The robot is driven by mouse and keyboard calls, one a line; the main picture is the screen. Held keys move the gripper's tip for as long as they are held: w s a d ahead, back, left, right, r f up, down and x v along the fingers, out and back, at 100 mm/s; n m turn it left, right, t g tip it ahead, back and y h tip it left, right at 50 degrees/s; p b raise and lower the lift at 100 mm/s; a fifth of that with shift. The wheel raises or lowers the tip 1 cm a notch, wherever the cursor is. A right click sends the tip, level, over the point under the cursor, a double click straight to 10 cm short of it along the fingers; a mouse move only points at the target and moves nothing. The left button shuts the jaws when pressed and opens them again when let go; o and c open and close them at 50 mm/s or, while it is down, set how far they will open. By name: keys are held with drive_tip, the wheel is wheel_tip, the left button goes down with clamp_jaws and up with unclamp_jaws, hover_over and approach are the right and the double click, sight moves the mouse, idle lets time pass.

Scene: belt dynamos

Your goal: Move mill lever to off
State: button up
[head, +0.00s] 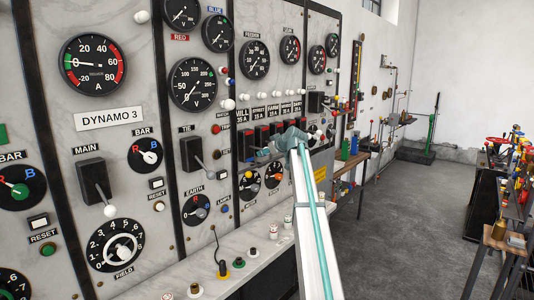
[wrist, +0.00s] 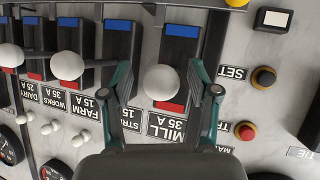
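The mill lever shows in the wrist view as a dark block with a white ball knob (wrist: 161,82), above the upside-down label MILL 35 A (wrist: 171,127). A blue patch (wrist: 182,30) is at the far end of its block, and a red patch shows at the label end, beside the knob. My gripper (wrist: 160,92) is open, with one teal finger on each side of the knob; gaps show on both sides. In the head view my gripper (head: 264,154) is at the switch row, below the MILL label (head: 242,114), and partly hides the levers.
The neighbouring lever knobs (wrist: 67,65) stand close in a row beside the mill lever. A SET button (wrist: 263,78) and a red button (wrist: 245,131) are on the other side. Gauges and dials cover the panel. A wooden shelf (head: 345,185) is farther along the wall.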

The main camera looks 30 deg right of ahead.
drive_tip(key=shift+f, duration=0.1)
drive_tip(key=shift+s+r, duration=0.2)
drive_tip(key=shift+s, duration=0.3)
drive_tip(key=v, duration=1.1)
drive_tip(key=shift+w, duration=0.1)
